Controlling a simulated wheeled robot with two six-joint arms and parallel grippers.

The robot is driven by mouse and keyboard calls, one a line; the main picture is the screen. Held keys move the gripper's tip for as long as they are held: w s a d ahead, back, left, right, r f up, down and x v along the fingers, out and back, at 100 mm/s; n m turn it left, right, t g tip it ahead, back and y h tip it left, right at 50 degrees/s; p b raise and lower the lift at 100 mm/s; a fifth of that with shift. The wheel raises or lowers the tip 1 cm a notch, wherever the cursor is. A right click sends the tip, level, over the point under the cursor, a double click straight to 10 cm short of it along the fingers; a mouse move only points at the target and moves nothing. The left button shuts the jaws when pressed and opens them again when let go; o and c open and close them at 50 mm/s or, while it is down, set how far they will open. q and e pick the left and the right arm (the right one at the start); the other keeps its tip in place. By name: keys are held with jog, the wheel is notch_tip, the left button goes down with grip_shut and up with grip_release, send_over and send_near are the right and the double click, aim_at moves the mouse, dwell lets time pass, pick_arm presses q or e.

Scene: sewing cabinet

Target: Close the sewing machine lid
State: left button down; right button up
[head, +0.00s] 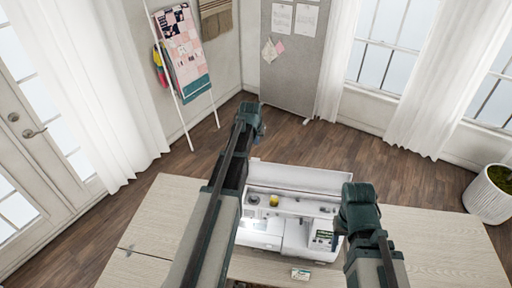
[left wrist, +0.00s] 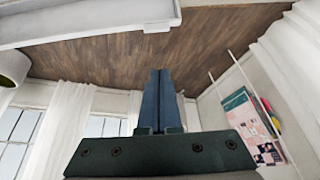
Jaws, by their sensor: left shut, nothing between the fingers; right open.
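The white sewing machine (head: 290,235) sits in the tabletop, its control panel at right and a yellow round item (head: 273,200) inside. Its long white lid (head: 305,178) stands open along the back edge. My left gripper (head: 257,130) is up beyond the lid's left end; its fingers are hard to make out in the head view. In the left wrist view, its fingers (left wrist: 160,85) are shut and empty. A white panel (left wrist: 85,20), seemingly the lid, crosses the top there, apart from the fingers. My right gripper (head: 338,238) is open near the machine's right end, fingertips partly hidden.
The pale wooden table (head: 440,240) is mostly bare to the right. A white planter (head: 490,194) stands far right; a rack with fabric (head: 182,50) and a grey board (head: 290,70) stand behind, across open floor.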

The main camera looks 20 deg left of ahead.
aim_at(256, 160)
pick_arm(q)
jog(key=f+b, duration=0.7)
jog(key=f, duration=0.1)
jog(key=shift+w+b, duration=0.3)
jog(key=shift+b, duration=0.05)
jog(key=shift+s+r, duration=0.15)
jog(key=shift+s, duration=0.2)
jog(key=shift+w, duration=0.15)
